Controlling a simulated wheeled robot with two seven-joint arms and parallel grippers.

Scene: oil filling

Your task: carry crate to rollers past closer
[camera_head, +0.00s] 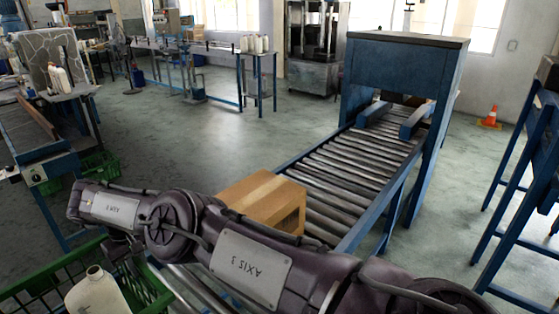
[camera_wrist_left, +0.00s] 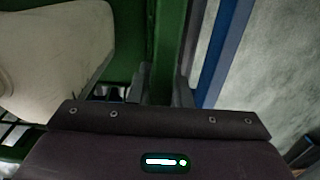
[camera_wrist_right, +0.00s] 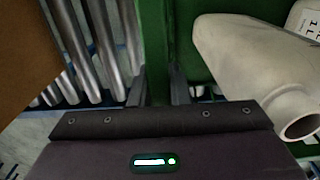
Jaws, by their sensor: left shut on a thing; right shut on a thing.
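The green crate (camera_head: 147,287) is at the bottom left of the head view, with a white bottle (camera_head: 97,292) inside. My right gripper (camera_wrist_right: 160,92) is shut on the crate's green wall, with a bottle lying to the right of it in the right wrist view. My left gripper (camera_wrist_left: 164,92) is shut on the green wall on another side, with a bottle to the left of it. In the head view my right arm crosses in front and hides part of the crate and rollers. The rollers (camera_head: 345,165) lead up to the blue box closer (camera_head: 405,75).
A cardboard box (camera_head: 262,197) sits on the near rollers, just beyond my right arm. Another bench (camera_head: 30,140) with bottles stands at left. A blue frame (camera_head: 515,160) stands at right. An orange cone (camera_head: 490,117) is on the floor behind. Open floor lies left of the rollers.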

